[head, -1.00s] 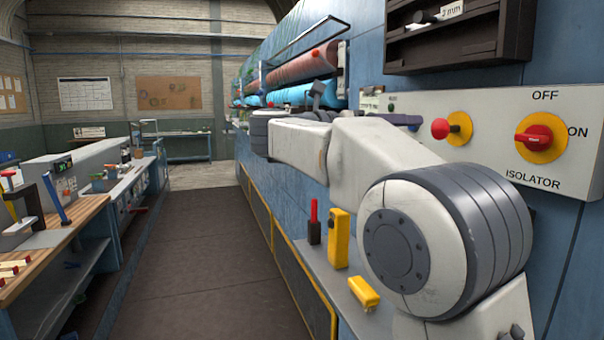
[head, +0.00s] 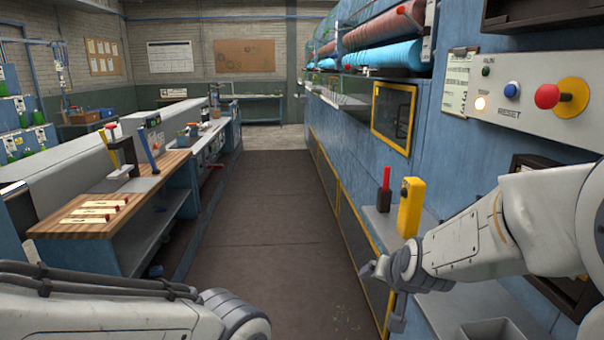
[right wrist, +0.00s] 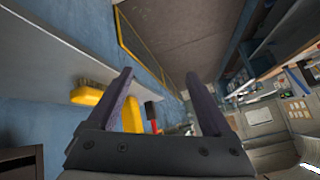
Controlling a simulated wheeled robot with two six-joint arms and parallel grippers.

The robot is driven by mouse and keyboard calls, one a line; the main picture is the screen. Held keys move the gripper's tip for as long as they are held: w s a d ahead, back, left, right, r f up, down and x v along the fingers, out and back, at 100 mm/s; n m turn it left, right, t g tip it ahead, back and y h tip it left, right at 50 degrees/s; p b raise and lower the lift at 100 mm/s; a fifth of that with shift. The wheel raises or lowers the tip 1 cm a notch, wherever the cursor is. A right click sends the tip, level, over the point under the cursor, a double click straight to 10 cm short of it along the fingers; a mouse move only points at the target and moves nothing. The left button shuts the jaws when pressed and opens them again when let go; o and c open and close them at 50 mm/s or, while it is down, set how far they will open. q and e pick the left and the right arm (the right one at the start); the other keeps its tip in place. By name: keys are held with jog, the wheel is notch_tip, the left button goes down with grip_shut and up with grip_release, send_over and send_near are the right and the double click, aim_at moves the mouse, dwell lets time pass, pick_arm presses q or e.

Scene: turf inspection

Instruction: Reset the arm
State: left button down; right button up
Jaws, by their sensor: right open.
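My right arm (head: 500,230) comes in from the right in the head view, in front of the blue machine and below its control panel. My right gripper (head: 396,312) hangs low at the end of this arm, partly hidden by the wrist. In the right wrist view the two dark fingers of the right gripper (right wrist: 158,76) are spread apart with nothing between them. My left arm (head: 110,310) shows only as links at the lower left. Its gripper is out of view.
A ledge on the right holds a yellow device (head: 410,207) and a red-and-black tool (head: 384,190). A yellow-backed brush (right wrist: 88,95) lies there. The control panel (head: 535,112) has several buttons. A wooden bench (head: 130,205) stands left. The aisle floor (head: 270,220) is clear.

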jog(key=s+d+f+n+g, duration=0.2)
jog(key=s+f+n+g, duration=0.35)
jog(key=s, duration=0.85)
jog(key=s+a+r+n+g, duration=0.2)
jog(key=s+a+n, duration=0.4)
jog(key=s+a, duration=0.8)
jog(key=shift+s+r+g+y, duration=0.3)
jog(key=shift+r+g, duration=0.1)
jog(key=shift+g, duration=0.15)
